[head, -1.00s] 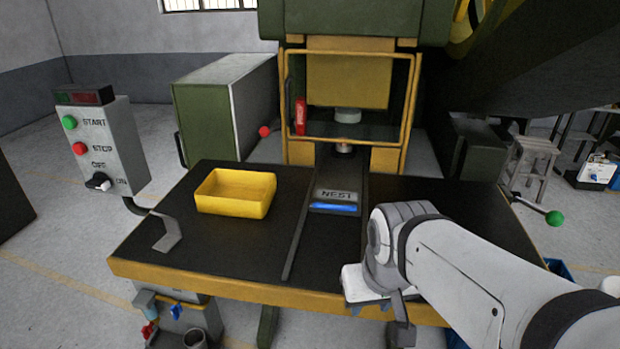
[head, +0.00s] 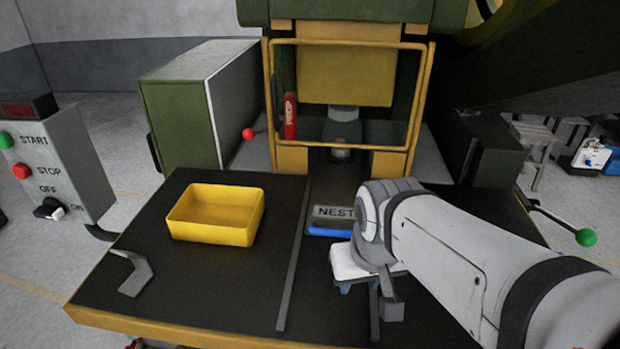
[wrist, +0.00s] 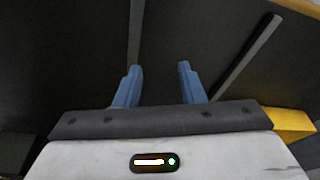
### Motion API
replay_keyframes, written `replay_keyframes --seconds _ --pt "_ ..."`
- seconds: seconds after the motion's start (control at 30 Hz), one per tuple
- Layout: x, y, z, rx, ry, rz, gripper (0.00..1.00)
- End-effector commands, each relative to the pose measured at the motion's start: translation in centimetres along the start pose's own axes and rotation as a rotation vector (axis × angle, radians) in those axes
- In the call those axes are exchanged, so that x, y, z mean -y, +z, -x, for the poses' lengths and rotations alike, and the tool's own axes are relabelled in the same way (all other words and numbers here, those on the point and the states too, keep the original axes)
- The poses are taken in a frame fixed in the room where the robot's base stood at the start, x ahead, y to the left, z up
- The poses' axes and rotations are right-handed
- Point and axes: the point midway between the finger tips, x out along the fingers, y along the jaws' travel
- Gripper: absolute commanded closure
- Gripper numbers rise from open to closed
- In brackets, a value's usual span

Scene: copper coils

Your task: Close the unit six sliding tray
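The sliding tray (head: 333,212), labelled NEST with a blue front edge, lies between two dark rails on the press table, in front of the press opening. In the head view my arm covers part of its right side. My gripper (wrist: 157,82) is over the table, in front of the tray and to its right. In the wrist view its two blue fingers stand apart with nothing between them, over bare dark table and the rails. The tray does not show in the wrist view. I cannot tell the unit number.
A yellow bin (head: 217,214) sits on the table left of the rails. A yellow guard frame (head: 268,110) surrounds the press opening. A control box (head: 55,165) with START and STOP buttons stands at the left. A lever with a green knob (head: 586,237) is at the right.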

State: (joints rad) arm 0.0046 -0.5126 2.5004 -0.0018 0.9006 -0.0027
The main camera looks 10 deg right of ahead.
Motion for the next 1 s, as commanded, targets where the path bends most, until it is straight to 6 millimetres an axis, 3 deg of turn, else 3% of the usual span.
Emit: replay_keyframes --seconds 0.27,0.37,0.7,0.83,1.0 --pt "0.0 -0.2 0.1 0.004 0.002 0.016 0.64" --pt "0.3 -1.3 0.5 0.033 0.019 0.126 0.64" --pt "2.4 -10.9 2.7 0.302 0.180 0.955 0.64" --pt "3.4 -13.6 3.2 0.388 0.224 1.163 0.64" --pt "3.7 -14.8 3.0 0.439 0.247 1.266 0.64"
